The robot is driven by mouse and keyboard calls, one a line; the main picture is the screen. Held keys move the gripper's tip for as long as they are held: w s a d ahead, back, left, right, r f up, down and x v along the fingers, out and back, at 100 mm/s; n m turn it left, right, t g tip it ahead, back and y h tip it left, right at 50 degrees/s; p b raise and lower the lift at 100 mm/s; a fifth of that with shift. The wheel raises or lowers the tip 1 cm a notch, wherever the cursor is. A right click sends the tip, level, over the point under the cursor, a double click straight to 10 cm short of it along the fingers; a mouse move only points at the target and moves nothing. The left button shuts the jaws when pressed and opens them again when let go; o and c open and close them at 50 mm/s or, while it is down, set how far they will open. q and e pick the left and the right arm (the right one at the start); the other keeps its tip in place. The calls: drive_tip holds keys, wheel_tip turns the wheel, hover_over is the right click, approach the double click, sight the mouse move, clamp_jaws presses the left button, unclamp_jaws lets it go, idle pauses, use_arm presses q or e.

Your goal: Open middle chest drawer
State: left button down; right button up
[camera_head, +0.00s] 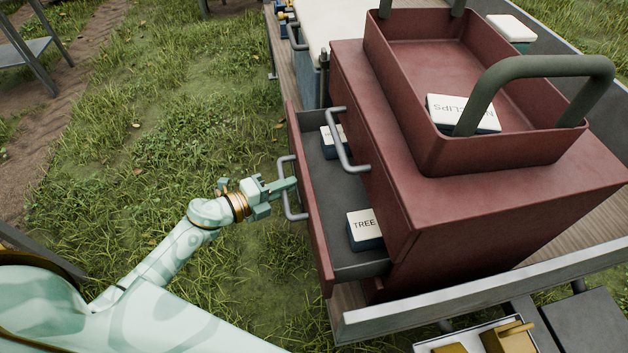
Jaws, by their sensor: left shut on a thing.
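A red chest (440,240) stands on a wooden cart bed. One drawer (318,235), below the drawer with the upper handle (345,140), is pulled out to the left. Its grey inside shows two white-topped boxes, a near one marked TREE (364,230) and a far one (331,141) partly behind the upper handle. My left gripper (282,188) is shut on the open drawer's grey bar handle (290,206). Anything below this drawer is hidden. My right gripper is not in view.
A red tray (468,150) with a dark green handle (540,68) sits on the chest and holds a box marked CLIPS (462,112). A metal cart rail (480,292) runs along the near side. Open grass (150,130) lies left of the chest.

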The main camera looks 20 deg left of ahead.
use_arm(q)
drive_tip(key=s+a+b, duration=0.1)
drive_tip(key=s+a, duration=0.7)
drive_tip(key=a, duration=0.4)
drive_tip(key=c, duration=1.4)
unclamp_jaws()
drive_tip(key=shift+s, duration=0.1)
drive_tip(key=v, duration=1.6)
drive_tip(key=shift+p, duration=0.35)
